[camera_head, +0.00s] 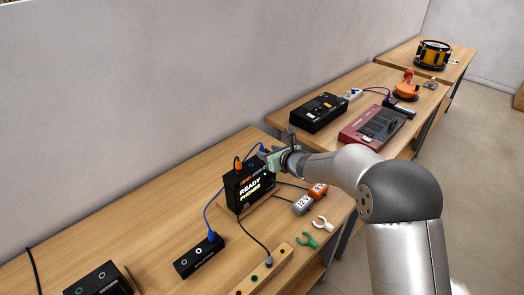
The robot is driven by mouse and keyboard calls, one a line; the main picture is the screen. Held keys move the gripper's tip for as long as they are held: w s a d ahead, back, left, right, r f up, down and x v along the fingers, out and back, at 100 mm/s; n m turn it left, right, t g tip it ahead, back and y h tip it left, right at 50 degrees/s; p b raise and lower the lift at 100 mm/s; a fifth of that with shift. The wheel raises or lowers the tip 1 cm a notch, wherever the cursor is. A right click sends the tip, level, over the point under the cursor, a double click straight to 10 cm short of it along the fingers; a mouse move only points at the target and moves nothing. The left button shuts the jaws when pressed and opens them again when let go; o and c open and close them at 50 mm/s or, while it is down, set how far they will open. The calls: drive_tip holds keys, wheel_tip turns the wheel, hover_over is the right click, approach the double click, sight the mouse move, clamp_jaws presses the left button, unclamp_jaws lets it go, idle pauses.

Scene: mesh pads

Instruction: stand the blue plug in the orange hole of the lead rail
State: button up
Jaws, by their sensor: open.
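A blue lead runs from a blue plug (212,237), standing in the small black splitter box (200,257), up toward the black box with a lit screen (249,190). A blue end (262,148) also shows at the top of that box, close to my gripper. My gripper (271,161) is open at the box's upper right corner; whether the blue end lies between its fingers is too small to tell. The wooden lead rail (265,272) lies at the front edge of the table, with small coloured holes. The orange hole is hard to make out.
An orange plug (238,164) stands on the screen box. A grey block (302,205), an orange block (318,191), a green clip (307,241) and a white clip (322,224) lie near the front edge. Another black box (104,279) is at bottom left. The left tabletop is mostly clear.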

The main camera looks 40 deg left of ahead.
sight(262, 149)
drive_tip(key=x, duration=0.1)
drive_tip(key=p+x, duration=0.1)
drive_tip(key=x, duration=0.1)
drive_tip(key=p+x, duration=0.1)
drive_tip(key=shift+s+a+f, duration=0.15)
drive_tip(key=shift+s+a, duration=0.1)
drive_tip(key=shift+s, duration=0.05)
clamp_jaws()
